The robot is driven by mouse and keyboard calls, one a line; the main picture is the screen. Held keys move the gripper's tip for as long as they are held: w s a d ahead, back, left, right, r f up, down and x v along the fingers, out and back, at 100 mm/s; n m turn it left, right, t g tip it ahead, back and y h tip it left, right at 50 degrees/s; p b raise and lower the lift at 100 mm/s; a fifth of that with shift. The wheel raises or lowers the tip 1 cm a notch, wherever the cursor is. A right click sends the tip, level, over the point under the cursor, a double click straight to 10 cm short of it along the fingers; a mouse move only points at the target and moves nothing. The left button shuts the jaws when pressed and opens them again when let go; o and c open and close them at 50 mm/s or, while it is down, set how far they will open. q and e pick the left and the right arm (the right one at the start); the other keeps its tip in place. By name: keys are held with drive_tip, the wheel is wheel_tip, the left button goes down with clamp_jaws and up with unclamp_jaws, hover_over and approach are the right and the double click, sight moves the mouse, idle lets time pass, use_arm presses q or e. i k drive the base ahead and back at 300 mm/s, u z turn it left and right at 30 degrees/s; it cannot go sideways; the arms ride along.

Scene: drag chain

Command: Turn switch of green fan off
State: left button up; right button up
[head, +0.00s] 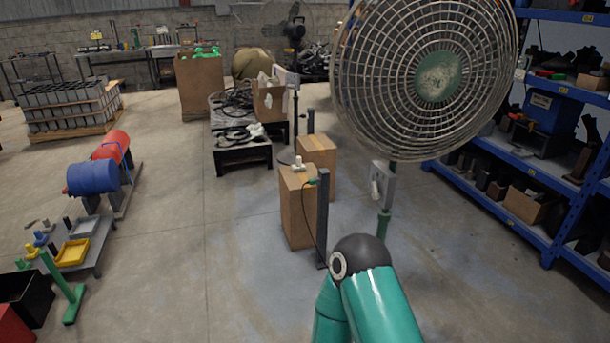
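The green fan has a large round wire cage (425,75) with a green hub (438,76) and stands at the right of the head view. Its green pole (383,225) runs down below the cage. A grey switch box (387,180) with a pale knob (376,188) sits on the pole under the cage. The knob's setting is too small to tell. A teal arm of mine rises from the bottom edge, with its dark joint just below the switch box in the picture. Neither gripper shows.
Two cardboard boxes (297,208) and a dark post (322,215) with a cable stand left of the pole. A blue shelf rack (500,205) is at the right. A second, black fan (294,30) stands behind. The floor (220,260) at centre left is clear.

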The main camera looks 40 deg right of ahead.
sight(376, 196)
drive_tip(key=i, duration=1.35)
drive_tip(key=z, duration=0.8)
drive_tip(key=i, duration=0.65)
drive_tip(key=z, duration=0.45)
drive_tip(key=k, duration=0.9)
drive_tip(key=z, duration=0.2)
drive_tip(key=i, duration=0.95)
drive_tip(key=u, duration=0.1)
